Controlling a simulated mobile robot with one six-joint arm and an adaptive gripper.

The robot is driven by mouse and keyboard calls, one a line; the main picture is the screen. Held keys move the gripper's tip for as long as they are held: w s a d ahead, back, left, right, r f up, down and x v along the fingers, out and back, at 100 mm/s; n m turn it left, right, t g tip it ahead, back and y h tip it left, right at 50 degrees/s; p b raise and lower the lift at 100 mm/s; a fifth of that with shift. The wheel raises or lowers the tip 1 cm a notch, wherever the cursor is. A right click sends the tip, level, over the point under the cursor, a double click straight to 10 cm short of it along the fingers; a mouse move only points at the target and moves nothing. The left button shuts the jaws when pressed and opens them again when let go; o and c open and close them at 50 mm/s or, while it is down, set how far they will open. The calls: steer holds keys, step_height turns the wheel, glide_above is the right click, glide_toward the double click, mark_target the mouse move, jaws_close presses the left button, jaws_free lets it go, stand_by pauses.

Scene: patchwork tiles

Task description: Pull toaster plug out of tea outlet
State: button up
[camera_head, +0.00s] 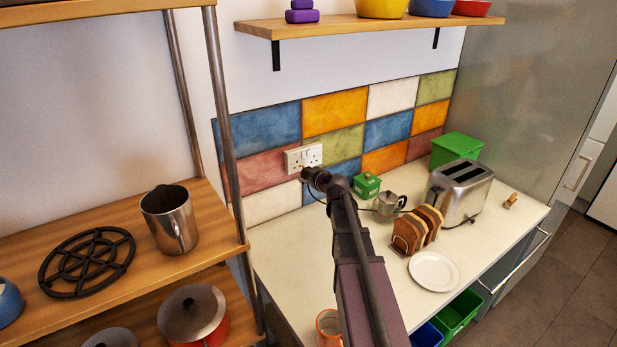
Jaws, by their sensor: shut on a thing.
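The white double outlet (304,157) is mounted on the patchwork tile wall, above the left part of the counter. My gripper (308,175) is at the outlet's lower edge, shut on the toaster plug. The plug itself is mostly hidden by my gripper, and I cannot tell whether it is fully seated in the outlet. The silver toaster (461,193) stands at the right of the counter. A dark cord runs low along the counter near my arm, partly hidden by other things.
A green tin (367,185), a small metal teapot (388,203), a toast rack (417,229) and a white plate (434,271) stand right of my arm. A wooden shelf unit (220,215) with pots is at left. An orange mug (328,328) is near the front.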

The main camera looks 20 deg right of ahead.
steer(key=shift+s+d, duration=0.25)
steer(key=shift+s, duration=0.95)
steer(key=shift+s+d, duration=0.2)
steer(key=shift+s, duration=0.95)
